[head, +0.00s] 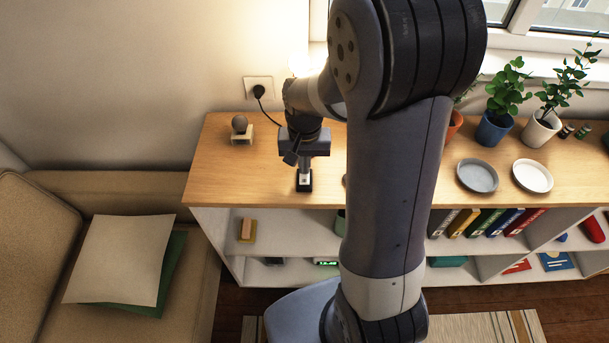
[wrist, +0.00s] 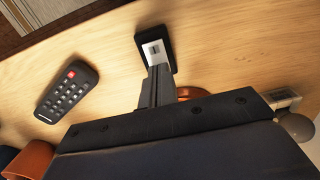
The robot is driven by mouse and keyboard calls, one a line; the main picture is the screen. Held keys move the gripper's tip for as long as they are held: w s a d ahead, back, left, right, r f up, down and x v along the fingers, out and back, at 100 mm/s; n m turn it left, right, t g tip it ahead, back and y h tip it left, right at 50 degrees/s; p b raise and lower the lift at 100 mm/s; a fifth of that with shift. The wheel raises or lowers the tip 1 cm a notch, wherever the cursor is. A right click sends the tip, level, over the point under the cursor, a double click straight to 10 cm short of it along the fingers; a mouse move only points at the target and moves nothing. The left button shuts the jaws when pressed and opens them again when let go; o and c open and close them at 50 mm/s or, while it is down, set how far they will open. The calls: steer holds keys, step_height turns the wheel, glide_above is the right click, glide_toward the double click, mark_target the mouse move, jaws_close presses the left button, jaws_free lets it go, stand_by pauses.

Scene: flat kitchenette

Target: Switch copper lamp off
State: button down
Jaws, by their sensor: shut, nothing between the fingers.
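A small black switch box with a white rocker (head: 304,184) lies on the wooden top near its front edge; it also shows in the wrist view (wrist: 171,51). My gripper (head: 305,172) is shut and empty, pointing down. Its fingertips (wrist: 158,70) are at the box, over or against the rocker's near end; I cannot tell whether they touch. The copper lamp is mostly hidden behind my arm and gripper. A copper-coloured round edge (wrist: 190,92) beside the fingers may be its base. A bright glow shows on the wall behind my arm.
A remote (wrist: 68,91) lies on the top near the box. A ball on a small stand (head: 241,130) is to the left, below a wall socket (head: 259,88) with a plug. Grey (head: 478,175) and white (head: 533,176) dishes and potted plants stand right.

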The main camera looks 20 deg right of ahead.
steer(key=shift+f, duration=0.25)
steer(key=shift+r+p, duration=2.75)
steer(key=shift+r, duration=0.85)
steer(key=shift+f, duration=0.15)
step_height(320, 180, down, 7)
steer(key=b, duration=0.6)
steer(key=shift+r+p, duration=0.25)
steer(key=shift+p, duration=0.05)
